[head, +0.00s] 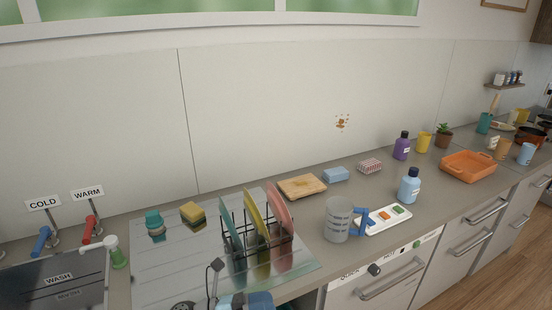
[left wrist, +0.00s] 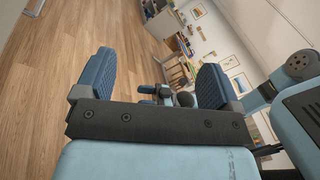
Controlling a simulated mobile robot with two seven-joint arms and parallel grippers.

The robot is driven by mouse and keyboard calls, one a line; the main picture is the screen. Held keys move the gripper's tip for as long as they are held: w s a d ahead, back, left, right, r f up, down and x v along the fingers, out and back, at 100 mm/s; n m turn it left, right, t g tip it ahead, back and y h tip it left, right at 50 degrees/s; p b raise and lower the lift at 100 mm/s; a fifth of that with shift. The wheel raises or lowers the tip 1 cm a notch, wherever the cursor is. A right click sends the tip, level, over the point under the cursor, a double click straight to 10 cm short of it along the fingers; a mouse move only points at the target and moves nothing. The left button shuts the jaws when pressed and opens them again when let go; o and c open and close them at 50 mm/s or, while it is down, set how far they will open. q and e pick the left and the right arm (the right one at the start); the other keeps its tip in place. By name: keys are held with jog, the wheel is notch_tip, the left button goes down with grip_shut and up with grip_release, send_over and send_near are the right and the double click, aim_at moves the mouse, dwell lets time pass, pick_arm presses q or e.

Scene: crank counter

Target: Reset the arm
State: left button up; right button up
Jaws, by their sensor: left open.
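In the left wrist view my left gripper (left wrist: 153,80) has its two blue ribbed fingers wide apart, with nothing between them. Wood floor and a distant part of the room show past the fingers. In the head view a blue and dark part of my own body shows at the bottom edge, below the dish rack; I cannot tell which arm it belongs to. A thin dark upright piece with a knob (head: 217,264) stands just left of it; what it is part of is unclear. My right gripper is not in view.
A dish rack (head: 262,246) with coloured plates stands near the counter's front. A measuring cup (head: 337,220), a white tray (head: 378,226), a blue bottle (head: 409,187) and an orange tray (head: 467,167) are to its right. The sink and taps (head: 42,240) are at left.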

pick_arm(q)
jog(key=s+a+f+m+t+y+p, duration=0.1)
jog(key=s+a+f+m+t+y, duration=0.2)
jog(key=s+a+f+m+y, duration=0.4)
jog(key=s+a+f+m+t+y, duration=0.4)
jog(key=s+a+f+m+y, duration=0.4)
jog(key=m, duration=1.7)
notch_tip(320, 180, down, 2)
jog(key=shift+s+a+f+p, duration=0.15)
jog(key=shift+s+a+p, duration=0.25)
jog(key=shift+s+a, duration=0.45)
jog(key=shift+w+a, duration=0.2)
